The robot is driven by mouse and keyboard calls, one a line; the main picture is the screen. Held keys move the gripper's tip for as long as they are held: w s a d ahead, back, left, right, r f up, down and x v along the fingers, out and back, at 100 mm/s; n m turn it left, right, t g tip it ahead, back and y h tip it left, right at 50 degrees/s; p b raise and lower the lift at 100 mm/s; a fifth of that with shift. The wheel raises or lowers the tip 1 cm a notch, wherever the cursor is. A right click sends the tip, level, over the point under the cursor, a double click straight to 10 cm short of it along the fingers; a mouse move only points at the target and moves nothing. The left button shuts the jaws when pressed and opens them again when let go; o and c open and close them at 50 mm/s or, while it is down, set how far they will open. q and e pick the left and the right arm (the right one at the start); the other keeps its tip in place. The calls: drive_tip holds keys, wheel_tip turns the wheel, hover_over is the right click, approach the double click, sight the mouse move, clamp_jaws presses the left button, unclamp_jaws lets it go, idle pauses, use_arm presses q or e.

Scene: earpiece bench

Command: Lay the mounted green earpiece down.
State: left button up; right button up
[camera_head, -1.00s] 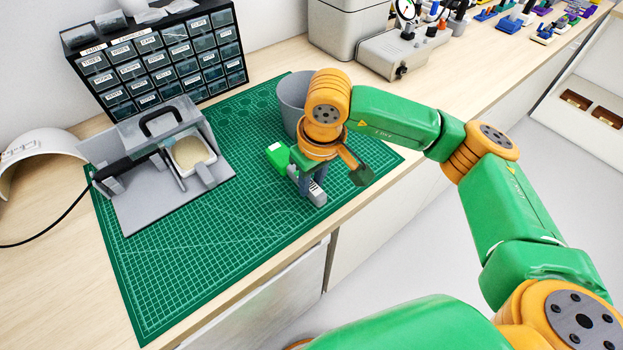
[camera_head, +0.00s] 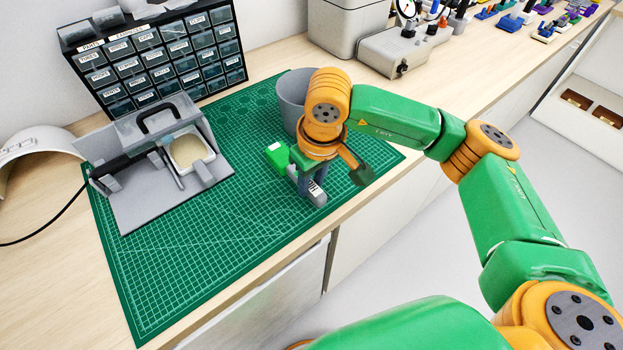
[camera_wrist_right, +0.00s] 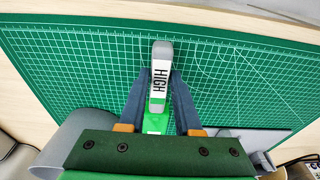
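The green earpiece (camera_head: 277,157) shows in the head view as a green block just left of my right gripper. A grey, rounded end with a white label (camera_head: 318,196) sticks out on the near side. In the right wrist view this grey part (camera_wrist_right: 161,52) reads "HIGH", with green (camera_wrist_right: 155,124) below it, and appears to be one long piece. My right gripper (camera_wrist_right: 160,88) points down over the mat, its blue fingers against both sides of the labelled part. I cannot tell whether the piece touches the mat. My left gripper is out of view.
The green cutting mat (camera_head: 180,270) has clear room at front left. A grey fixture (camera_head: 130,205) with a handled lid stands on its left. A grey bin (camera_head: 292,95) is close behind my gripper. A drawer cabinet (camera_head: 155,65) stands at the back. The bench's front edge is near.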

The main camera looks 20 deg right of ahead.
drive_tip(key=o, duration=0.4)
drive_tip(key=r, duration=0.2)
drive_tip(key=r+b, duration=0.1)
drive_tip(key=r, duration=0.1)
drive_tip(key=s+r, duration=0.1)
drive_tip(key=r, duration=0.2)
drive_tip(key=shift+d, duration=0.15)
